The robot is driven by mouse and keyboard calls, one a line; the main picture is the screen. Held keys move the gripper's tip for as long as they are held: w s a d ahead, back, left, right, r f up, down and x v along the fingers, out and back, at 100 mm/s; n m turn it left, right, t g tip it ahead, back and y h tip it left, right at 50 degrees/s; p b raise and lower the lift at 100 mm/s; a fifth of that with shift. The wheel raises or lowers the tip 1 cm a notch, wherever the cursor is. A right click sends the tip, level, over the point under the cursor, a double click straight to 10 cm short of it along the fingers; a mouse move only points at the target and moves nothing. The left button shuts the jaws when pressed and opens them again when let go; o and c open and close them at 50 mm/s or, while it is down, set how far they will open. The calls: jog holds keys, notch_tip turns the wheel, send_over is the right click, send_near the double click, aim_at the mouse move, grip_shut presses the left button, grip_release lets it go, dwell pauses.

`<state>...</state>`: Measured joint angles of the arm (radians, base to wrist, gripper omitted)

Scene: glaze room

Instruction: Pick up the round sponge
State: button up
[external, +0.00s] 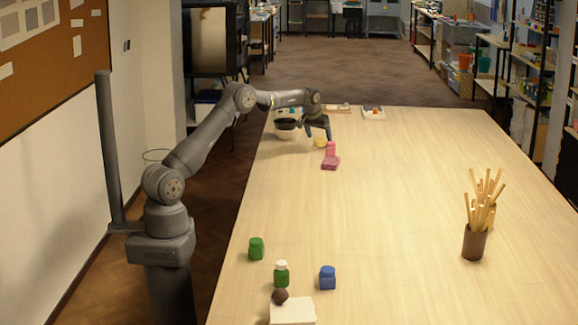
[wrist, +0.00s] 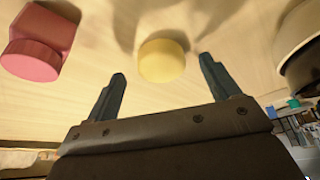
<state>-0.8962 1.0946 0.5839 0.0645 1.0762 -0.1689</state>
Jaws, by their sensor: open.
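The round sponge (wrist: 162,60) is a pale yellow disc on the wooden table. In the external view my gripper (external: 318,135) is low over the far left part of the table, and the yellow sponge (external: 320,143) shows small beside the fingers. I cannot tell whether a finger touches it.
A bowl (wrist: 300,45) is close on the right. Jars, a white slab (external: 293,312) and a brown cup of sticks (external: 474,243) stand nearer. The table's middle is clear.

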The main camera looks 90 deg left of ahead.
jog(key=shift+x, duration=1.25)
jog(key=c, duration=1.1)
jog(key=shift+o, duration=0.2)
jog(key=shift+r, duration=0.1)
